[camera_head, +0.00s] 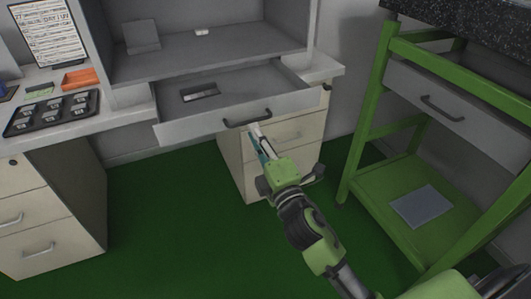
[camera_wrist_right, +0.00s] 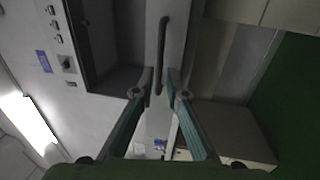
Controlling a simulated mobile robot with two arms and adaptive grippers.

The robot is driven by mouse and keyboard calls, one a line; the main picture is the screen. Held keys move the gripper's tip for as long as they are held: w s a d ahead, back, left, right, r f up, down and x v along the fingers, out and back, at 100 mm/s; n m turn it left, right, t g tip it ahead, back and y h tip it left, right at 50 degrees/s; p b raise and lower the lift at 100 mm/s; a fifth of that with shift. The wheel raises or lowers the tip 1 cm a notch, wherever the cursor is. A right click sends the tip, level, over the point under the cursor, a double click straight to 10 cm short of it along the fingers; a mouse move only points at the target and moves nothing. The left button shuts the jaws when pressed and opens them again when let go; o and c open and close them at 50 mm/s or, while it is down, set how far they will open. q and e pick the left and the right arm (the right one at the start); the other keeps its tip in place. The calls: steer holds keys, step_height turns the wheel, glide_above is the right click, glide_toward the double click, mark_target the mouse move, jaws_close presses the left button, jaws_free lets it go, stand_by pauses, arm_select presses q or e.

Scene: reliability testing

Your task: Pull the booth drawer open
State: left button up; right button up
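The booth drawer (camera_head: 235,104) is pulled out from under the grey booth, and its inside shows in the head view. A dark handle (camera_head: 247,119) sits on its front; it also shows as a dark bar in the right wrist view (camera_wrist_right: 163,50). My right gripper (camera_head: 257,133) is just below and in front of the handle. In the right wrist view its fingers (camera_wrist_right: 160,82) are apart, one on each side of the handle's near end; I cannot tell whether they touch it. My left gripper is not in view.
A small dark object (camera_head: 199,92) lies in the drawer. A cream cabinet (camera_head: 285,150) stands below it. A green cart (camera_head: 378,185) with its own drawer is at the right. A black tray (camera_head: 52,112) lies on the left counter. Green floor (camera_head: 165,200) is clear between the cabinets.

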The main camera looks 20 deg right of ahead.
steer(key=s+f, duration=0.1)
steer(key=s, duration=0.5)
steer(key=shift+s+d+f, duration=0.15)
steer(key=shift+s, duration=0.25)
